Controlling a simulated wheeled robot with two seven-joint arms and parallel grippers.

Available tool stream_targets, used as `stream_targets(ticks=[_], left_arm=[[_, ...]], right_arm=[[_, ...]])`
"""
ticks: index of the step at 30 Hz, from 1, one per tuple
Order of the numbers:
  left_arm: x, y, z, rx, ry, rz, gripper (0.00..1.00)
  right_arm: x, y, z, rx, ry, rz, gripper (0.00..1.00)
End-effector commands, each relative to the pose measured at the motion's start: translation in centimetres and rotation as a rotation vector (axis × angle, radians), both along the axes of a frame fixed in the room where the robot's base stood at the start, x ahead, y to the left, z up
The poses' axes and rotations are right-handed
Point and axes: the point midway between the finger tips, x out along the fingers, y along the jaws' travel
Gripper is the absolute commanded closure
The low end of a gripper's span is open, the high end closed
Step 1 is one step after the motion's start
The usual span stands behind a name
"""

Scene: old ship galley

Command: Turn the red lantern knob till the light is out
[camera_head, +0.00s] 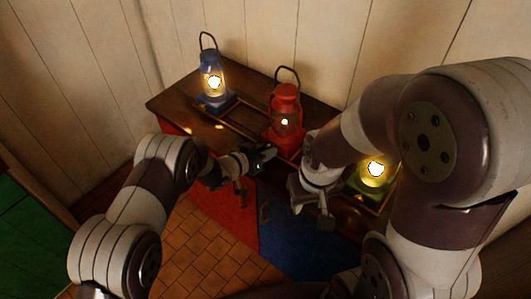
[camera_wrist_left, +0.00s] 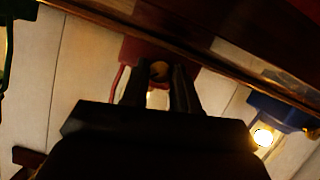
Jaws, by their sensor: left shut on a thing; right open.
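The red lantern (camera_head: 284,96) stands upright on the dark wooden counter, between a blue and a green lantern. Its light is on, a small glow that looks smaller than the other two. My left gripper (camera_head: 267,155) is in front of the lantern's base.
The blue lantern (camera_head: 211,78) is lit at the left and also shows in the left wrist view (camera_wrist_left: 280,112). The green lantern (camera_head: 376,170) is lit at the right, partly behind my right arm. A wooden rail (camera_head: 245,122) lies on the counter (camera_head: 178,103). Plank walls stand behind.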

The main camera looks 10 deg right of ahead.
Motion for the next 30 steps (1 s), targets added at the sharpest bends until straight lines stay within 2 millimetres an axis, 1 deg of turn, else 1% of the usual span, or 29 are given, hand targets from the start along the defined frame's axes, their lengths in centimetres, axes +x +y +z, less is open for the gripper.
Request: stream_targets(ticks=[15, 21, 30], left_arm=[[0.4, 0.2, -0.2, -0.279, 0.348, 0.003, 1.0], [0.4, 0.2, -0.2, -0.348, 0.437, 0.001, 1.0], [0.5, 0.3, -0.1, -0.401, 0.503, 0.001, 1.0]], right_arm=[[0.0, 0.0, -1.4, 0.0, 0.0, 0.0, 0.57], [0.0, 0.0, -1.8, 0.0, 0.0, 0.0, 0.57], [0.0, 0.0, -2.0, 0.0, 0.0, 0.0, 0.57]])
